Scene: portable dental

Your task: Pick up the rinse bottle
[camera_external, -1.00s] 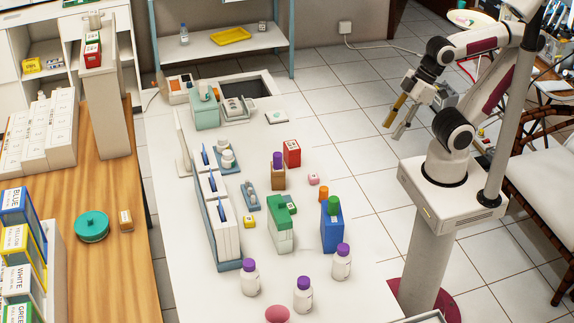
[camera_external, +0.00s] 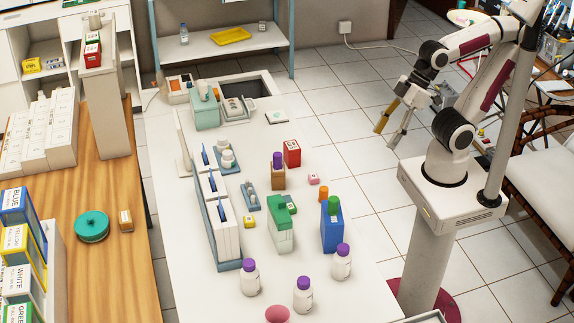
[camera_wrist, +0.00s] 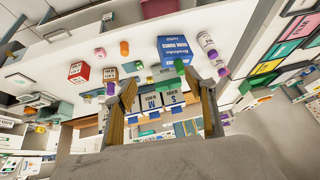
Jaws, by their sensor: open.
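Several bottles could be the rinse bottle, and I cannot read a label that tells which. Three white bottles with purple caps stand upright near the front of the white table: a left one (camera_external: 250,280), a middle one (camera_external: 303,298) and a right one (camera_external: 342,265). A brown container with a purple cap (camera_external: 278,180) stands farther back. White purple-capped bottles (camera_wrist: 207,42) also show at the upper right of the wrist view. My gripper (camera_external: 386,139) is open and empty, in the air right of the table, apart from all bottles. Its spread fingers (camera_wrist: 166,100) show in the wrist view.
A blue box (camera_external: 332,232), a green-and-white box (camera_external: 281,232) and a red box (camera_external: 292,153) stand on the table (camera_external: 190,285). A rack of white boxes (camera_external: 222,220) lines its left side. A pink round thing (camera_external: 277,314) lies at the front.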

